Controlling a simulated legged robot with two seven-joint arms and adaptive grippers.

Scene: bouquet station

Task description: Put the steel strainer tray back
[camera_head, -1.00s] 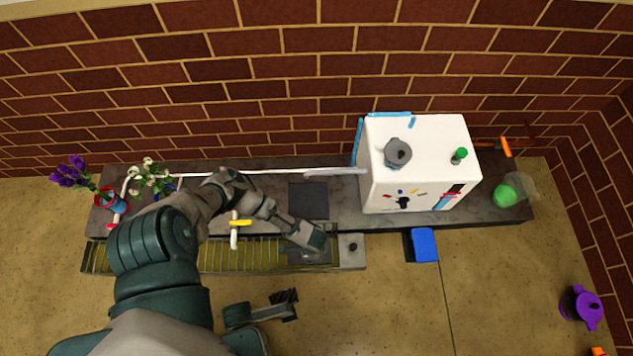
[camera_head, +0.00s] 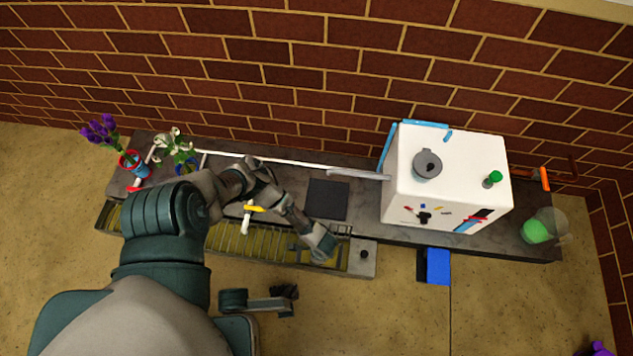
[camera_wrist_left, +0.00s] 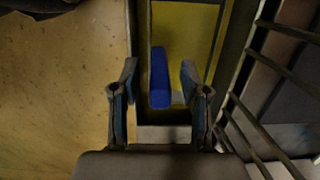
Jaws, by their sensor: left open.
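The long trough (camera_head: 362,270) runs along the front of the counter, with a yellowish slatted inside. The steel strainer tray cannot be told apart for sure from these slats. My left gripper (camera_head: 322,246) is over the right end of the trough, pointing down. In the left wrist view, my left gripper (camera_wrist_left: 158,88) is open and empty, its fingers apart on either side of a blue bar (camera_wrist_left: 159,78) that stands over the yellow trough floor. Metal bars (camera_wrist_left: 265,130) lie to the right. What looks like my right gripper (camera_head: 284,296) is low, in front of the trough; its jaws are unclear.
A dark square plate (camera_head: 327,200) lies on the counter. A white box (camera_head: 450,180) stands right of it, with a grey pot (camera_head: 427,165) on top. Flowers in a red-blue pot (camera_head: 132,163) and white flowers (camera_head: 176,147) stand at left. A white-yellow tap (camera_head: 246,218) rises by the trough.

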